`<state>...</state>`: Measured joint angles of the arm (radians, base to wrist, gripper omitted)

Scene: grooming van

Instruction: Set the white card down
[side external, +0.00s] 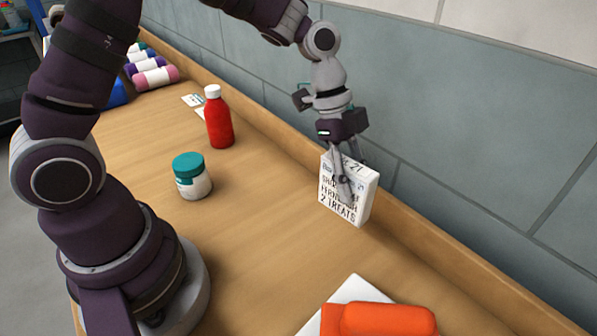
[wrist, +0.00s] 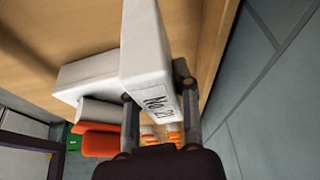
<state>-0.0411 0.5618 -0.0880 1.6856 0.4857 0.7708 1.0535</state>
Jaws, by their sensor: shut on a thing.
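The white card (side external: 340,201) is a thick, box-like block with black lettering on its front, including "2 TREATS". It stands upright near the wall side of the wooden counter (side external: 255,230). My gripper (side external: 344,190) comes down from above and is shut on it, one finger across the lettered face. I cannot tell whether its bottom edge touches the counter. In the wrist view the white card (wrist: 148,45) sits between the two fingers of my gripper (wrist: 158,95), with "No 21" printed on its near edge.
A red bottle (side external: 219,122), a teal-lidded jar (side external: 192,180) and rolled towels (side external: 155,77) stand to the left. An orange item (side external: 385,320) and a white flat-topped thing (side external: 355,290) are at the front. The tiled wall (side external: 440,170) rises close behind the card. Mid-counter is clear.

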